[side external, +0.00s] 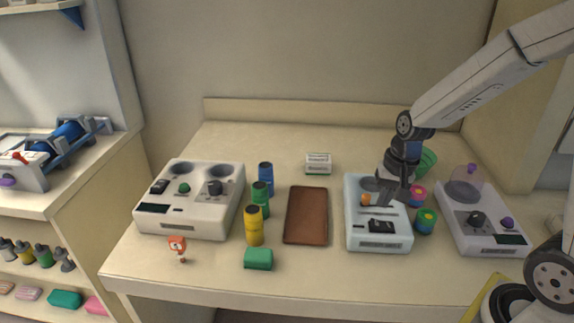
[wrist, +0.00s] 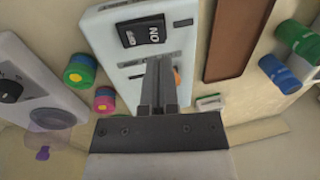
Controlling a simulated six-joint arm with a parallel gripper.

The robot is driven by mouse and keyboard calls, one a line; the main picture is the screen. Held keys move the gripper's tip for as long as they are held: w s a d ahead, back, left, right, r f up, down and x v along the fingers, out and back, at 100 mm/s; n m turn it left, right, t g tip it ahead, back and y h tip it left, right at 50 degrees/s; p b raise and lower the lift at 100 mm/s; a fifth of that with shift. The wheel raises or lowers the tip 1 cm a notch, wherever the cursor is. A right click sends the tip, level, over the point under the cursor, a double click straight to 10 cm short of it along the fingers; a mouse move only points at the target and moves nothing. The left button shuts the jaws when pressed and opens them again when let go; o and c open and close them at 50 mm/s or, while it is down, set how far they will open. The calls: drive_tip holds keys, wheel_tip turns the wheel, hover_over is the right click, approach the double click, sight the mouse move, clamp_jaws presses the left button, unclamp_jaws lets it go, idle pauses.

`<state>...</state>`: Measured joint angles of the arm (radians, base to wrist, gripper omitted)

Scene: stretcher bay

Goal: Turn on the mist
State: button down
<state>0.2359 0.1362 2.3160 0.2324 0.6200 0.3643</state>
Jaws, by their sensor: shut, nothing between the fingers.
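A pale blue-white device (side external: 356,239) stands right of the middle of the table. It has a black rocker switch (side external: 382,226) near its front edge and an orange knob (side external: 366,200) behind it. In the wrist view the rocker switch (wrist: 142,31) shows ON and OFF markings, and the orange knob (wrist: 177,77) is partly hidden by my fingers. My gripper (side external: 390,201) is shut and empty, pointing down over this device behind the switch; its fingers (wrist: 159,64) point toward the switch. I cannot tell whether they touch the panel. No readable label mentions mist.
A white device with a clear dome (side external: 483,218) stands at right, a cream device (side external: 188,222) at left. Small round containers (side external: 425,222) sit close beside my gripper. The back table strip is mostly clear.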

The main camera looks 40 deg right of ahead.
sight(379, 223)
drive_tip(key=shift+w+a+f, duration=0.15)
drive_tip(key=shift+f, duration=1.05)
drive_tip(key=shift+w+a+f, duration=0.1)
drive_tip(key=shift+f, duration=1.05)
drive_tip(key=shift+w+a+f, duration=0.1)
drive_tip(key=shift+f, duration=0.15)
drive_tip(key=shift+d+r, duration=0.1)
drive_tip(key=shift+d, duration=0.1)
drive_tip(key=shift+s+d+r, duration=0.25)
drive_tip(key=shift+s+d, duration=0.1)
drive_tip(key=shift+s, duration=0.2)
drive_tip(key=shift+r, duration=0.2)
wheel_tip(379, 223, up, 14)
drive_tip(key=w+a, duration=0.1)
drive_tip(key=shift+w+a+f, duration=0.25)
drive_tip(key=shift+w, duration=0.05)
